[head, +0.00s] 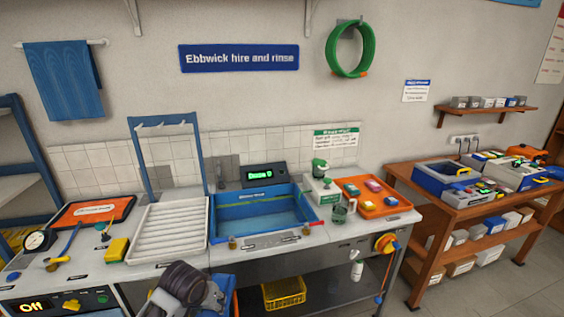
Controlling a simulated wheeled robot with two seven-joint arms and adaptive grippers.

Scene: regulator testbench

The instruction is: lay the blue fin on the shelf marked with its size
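I cannot make out a blue fin with certainty. A blue object (226,296), partly hidden behind my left arm, shows low in front of the bench; I cannot tell whether it is a bin or something else. A blue-framed rack (18,185) with pale shelves is cut off at the left edge, and no size marks are readable on it. My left gripper (212,300) is at the bottom, left of centre, in front of the bench. Its fingers are too unclear to tell whether they are open or hold anything. My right gripper is out of view.
The bench carries an orange tray (92,212), a ribbed white drainer (168,232), a blue basin (262,222) and another orange tray (372,205). A yellow crate (284,293) is below. A wooden table (470,200) with boxes stands right. Floor shows at lower right.

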